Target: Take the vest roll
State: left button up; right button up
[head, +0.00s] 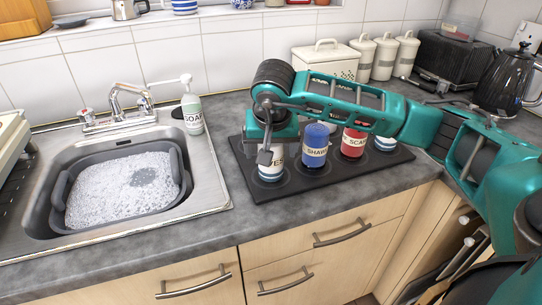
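The vest roll (277,168), white with a blue band and dark lettering of which "VES" shows, stands upright on the left part of a black tray (308,186). My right gripper (265,157) is directly over it, with one finger in front of its label. The gripper hides the roll's top and part of its side. I cannot tell whether the fingers are closed on it. My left gripper is not in view.
A blue roll (314,146), a red roll (353,142) and a white-and-blue roll (386,144) stand to the right on the tray. A soap bottle (192,115) and a sink with a sudsy grey basin (178,200) are left. White canisters (383,58) stand behind.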

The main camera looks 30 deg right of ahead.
jog(key=c, duration=1.2)
jog(key=shift+r, duration=0.15)
notch_tip(320, 180, up, 20)
jog(key=shift+f+p, duration=0.1)
jog(key=shift+p, duration=0.4)
jog(key=shift+f, duration=0.1)
